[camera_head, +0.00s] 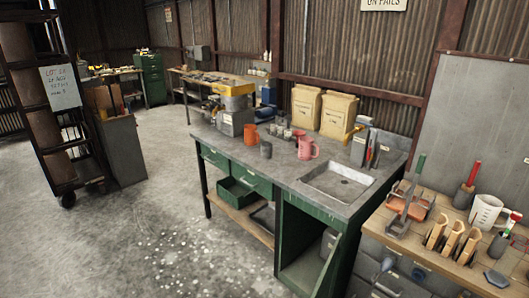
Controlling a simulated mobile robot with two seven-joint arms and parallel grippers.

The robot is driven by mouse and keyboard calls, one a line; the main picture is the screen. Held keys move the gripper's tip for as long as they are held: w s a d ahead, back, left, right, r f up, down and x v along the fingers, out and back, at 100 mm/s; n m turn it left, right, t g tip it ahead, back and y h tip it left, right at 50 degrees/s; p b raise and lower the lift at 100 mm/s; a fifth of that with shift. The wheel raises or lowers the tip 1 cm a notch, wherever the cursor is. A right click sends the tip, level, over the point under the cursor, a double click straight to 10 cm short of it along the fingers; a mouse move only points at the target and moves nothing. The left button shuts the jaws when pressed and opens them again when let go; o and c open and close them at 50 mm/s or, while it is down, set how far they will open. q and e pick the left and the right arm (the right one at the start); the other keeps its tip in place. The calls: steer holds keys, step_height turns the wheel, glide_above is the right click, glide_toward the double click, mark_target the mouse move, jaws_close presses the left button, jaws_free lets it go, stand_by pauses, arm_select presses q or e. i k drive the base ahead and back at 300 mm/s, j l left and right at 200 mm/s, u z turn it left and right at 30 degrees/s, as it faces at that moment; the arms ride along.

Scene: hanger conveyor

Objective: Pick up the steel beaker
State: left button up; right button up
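A small dark grey cylinder (266,150), which looks like the steel beaker, stands upright on the grey-topped workbench (285,174), near its front edge. An orange cup (250,133) stands just behind it to the left. A pink jug (306,148) stands to its right, with a clear gap between them. Neither of my grippers shows in the head view.
Several small containers (284,130) stand behind the beaker, with two tan paper bags (306,107) further back. A sink (338,182) is set into the bench's right part. A second bench at right holds a white jug (487,211).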

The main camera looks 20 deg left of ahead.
mark_target(267, 151)
steer(key=i+j+z, duration=0.1)
steer(key=j, duration=0.45)
steer(key=i+j+z, duration=0.15)
steer(key=j, duration=0.4)
steer(key=i+j+z, duration=0.15)
steer(key=j, duration=0.15)
steer(key=i+j+z, duration=0.1)
steer(key=j, duration=0.25)
steer(key=i+j+z, duration=0.15)
steer(key=j, duration=0.2)
